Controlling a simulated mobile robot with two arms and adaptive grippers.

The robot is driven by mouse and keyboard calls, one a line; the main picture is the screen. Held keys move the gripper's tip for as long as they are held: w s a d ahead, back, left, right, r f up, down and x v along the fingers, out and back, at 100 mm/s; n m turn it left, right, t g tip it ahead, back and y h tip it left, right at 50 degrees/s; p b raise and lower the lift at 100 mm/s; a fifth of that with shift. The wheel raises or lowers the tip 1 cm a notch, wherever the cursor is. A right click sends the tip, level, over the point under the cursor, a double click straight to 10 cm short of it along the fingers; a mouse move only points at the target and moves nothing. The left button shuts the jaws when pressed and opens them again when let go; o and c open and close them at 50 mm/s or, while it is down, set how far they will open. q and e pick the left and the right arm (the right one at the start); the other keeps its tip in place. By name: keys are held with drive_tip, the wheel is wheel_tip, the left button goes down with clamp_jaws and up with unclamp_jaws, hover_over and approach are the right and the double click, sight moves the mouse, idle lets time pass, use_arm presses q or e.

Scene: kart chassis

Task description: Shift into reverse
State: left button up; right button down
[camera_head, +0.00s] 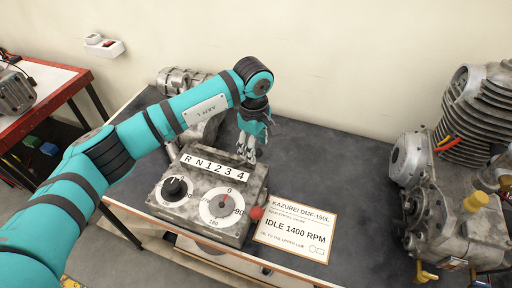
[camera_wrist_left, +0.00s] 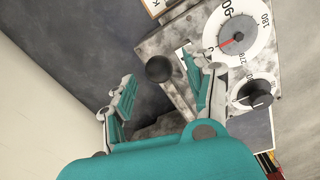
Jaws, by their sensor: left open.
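The grey metal gearbox control box (camera_head: 205,221) stands on the dark bench top. A white strip (camera_head: 215,168) along its back edge reads R N 1 2 3 4. My left gripper (camera_head: 246,155) hangs at the back right of the box, close to the 3 and 4 end of the strip. In the left wrist view it is open (camera_wrist_left: 160,70), with its two fingers apart. A dark ball knob (camera_wrist_left: 159,69) appears between the fingers; contact with it cannot be told. In the head view the gripper hides this knob. My right gripper is not in view.
The box carries a black rotary knob (camera_head: 174,188) and a round dial (camera_head: 222,207). A red knob (camera_head: 256,213) sticks out at its right side, beside an "IDLE 1400 RPM" card (camera_head: 294,234). A finned engine (camera_head: 452,200) stands at right.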

use_arm(q)
drive_tip(key=shift+w+f, duration=0.15)
drive_tip(key=shift+f, duration=1.35)
drive_tip(key=c, duration=0.7)
clamp_jaws()
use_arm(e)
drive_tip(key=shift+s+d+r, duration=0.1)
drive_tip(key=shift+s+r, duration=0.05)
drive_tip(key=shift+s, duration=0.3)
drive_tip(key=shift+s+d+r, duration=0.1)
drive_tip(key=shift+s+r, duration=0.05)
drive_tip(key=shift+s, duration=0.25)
